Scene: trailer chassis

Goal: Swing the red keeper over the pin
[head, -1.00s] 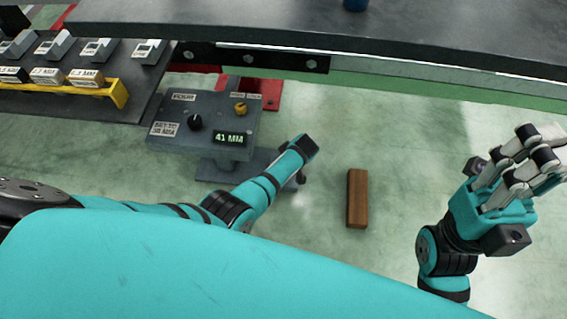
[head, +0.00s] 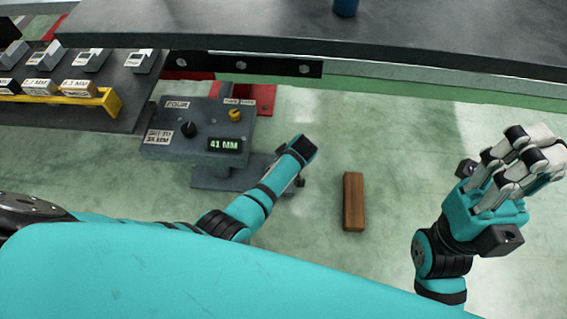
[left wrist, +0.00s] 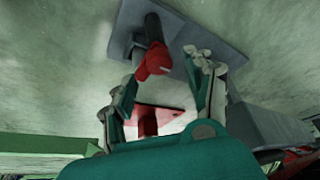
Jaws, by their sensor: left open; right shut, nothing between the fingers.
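In the left wrist view a red rounded piece (left wrist: 153,62) sits at the end of a dark post that rises from a grey plate (left wrist: 180,30). It looks like the keeper, but I cannot be sure. I cannot make out the pin for certain. My left gripper (left wrist: 165,75) is open, with its fingers on either side of the red piece and apart from it in the picture. In the head view my left forearm hides the left fingers. My right gripper (head: 530,145) is shut and empty, at the right over the floor.
A grey console (head: 195,132) reading 41 MM stands left of my left forearm. A brown block (head: 353,202) lies on the floor. A dark bench top (head: 400,45) with a blue item (head: 346,6) crosses the top. A yellow rack (head: 80,97) is at left. A red plate (left wrist: 155,118) shows in the left wrist view.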

